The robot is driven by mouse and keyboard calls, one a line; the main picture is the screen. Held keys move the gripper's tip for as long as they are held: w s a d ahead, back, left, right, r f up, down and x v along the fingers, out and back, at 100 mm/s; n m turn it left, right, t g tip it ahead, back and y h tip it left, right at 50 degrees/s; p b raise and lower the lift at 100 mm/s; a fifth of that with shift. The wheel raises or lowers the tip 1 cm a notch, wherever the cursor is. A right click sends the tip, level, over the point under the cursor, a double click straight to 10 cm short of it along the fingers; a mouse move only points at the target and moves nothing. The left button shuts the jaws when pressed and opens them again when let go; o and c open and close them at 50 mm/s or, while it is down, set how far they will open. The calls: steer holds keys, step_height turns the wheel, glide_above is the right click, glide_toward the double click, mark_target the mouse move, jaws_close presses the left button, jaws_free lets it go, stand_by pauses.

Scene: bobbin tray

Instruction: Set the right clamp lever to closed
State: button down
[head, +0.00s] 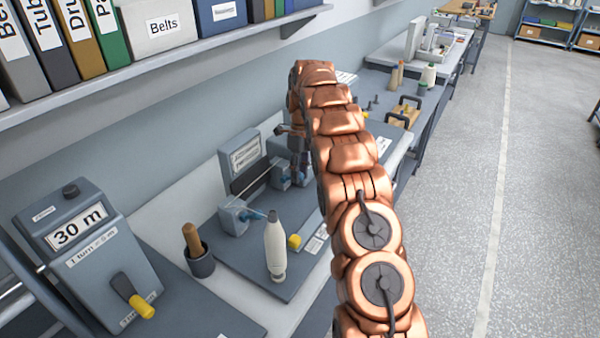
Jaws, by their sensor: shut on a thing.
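The right clamp (279,176) is a small blue block at the far end of a grey fixture on the bench. My gripper (298,168) points down at its right side, shut on the right clamp lever. The lever is mostly hidden by the fingers and my copper arm, so its angle cannot be told.
A yellow knob (294,241) sits beside the bobbin. A labelled grey box (240,158) stands behind the clamps. A cup with a wooden handle (200,262) and a winder marked 30 m (88,255) stand left. A shelf of binders (170,62) overhangs the bench. The floor at right is clear.

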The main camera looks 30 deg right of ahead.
steer(key=c, duration=0.9)
jaws_free()
steer(key=shift+o, duration=0.2)
steer(key=shift+s+d+f, duration=0.1)
steer(key=shift+s+f, duration=0.05)
steer(key=shift+s, duration=0.05)
